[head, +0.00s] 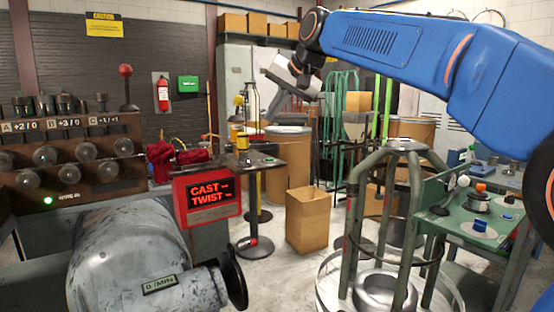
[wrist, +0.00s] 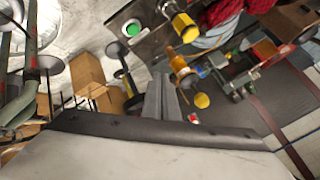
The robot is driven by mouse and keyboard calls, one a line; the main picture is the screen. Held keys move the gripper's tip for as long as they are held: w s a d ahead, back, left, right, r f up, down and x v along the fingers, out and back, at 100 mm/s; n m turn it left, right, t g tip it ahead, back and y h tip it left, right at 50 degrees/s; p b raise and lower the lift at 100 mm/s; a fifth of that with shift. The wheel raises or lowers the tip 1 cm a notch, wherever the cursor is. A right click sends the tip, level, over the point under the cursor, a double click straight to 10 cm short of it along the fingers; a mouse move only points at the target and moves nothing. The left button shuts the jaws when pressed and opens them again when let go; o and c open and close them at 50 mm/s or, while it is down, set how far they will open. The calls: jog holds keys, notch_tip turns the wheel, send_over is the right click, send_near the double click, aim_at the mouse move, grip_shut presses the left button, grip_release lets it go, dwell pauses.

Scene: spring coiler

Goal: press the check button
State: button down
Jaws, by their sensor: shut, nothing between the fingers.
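A round green button (wrist: 133,29) in a white ring sits on a dark plate at the top of the wrist view. I can read no label on it. In the head view that plate (head: 264,161) tops a black pedestal stand near the middle; the button is too small there to make out clearly. My gripper (wrist: 161,80) is shut and empty, with its fingertips below and right of the button in the wrist view, apart from it. In the head view my gripper (head: 268,112) hangs above the stand. A yellow cylinder (wrist: 185,27) stands beside the button.
A red display (head: 207,197) reads "CAST" and "TWIST" left of the stand. A cardboard box (head: 308,222) stands on the floor to the right. A green panel (head: 470,215) with several knobs is at the right.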

jog(key=shift+f, duration=4.45)
jog(key=shift+f, duration=0.75)
jog(key=shift+r, duration=0.8)
jog(key=shift+r, duration=0.1)
jog(key=shift+r, duration=2.4)
jog(key=shift+s, duration=0.1)
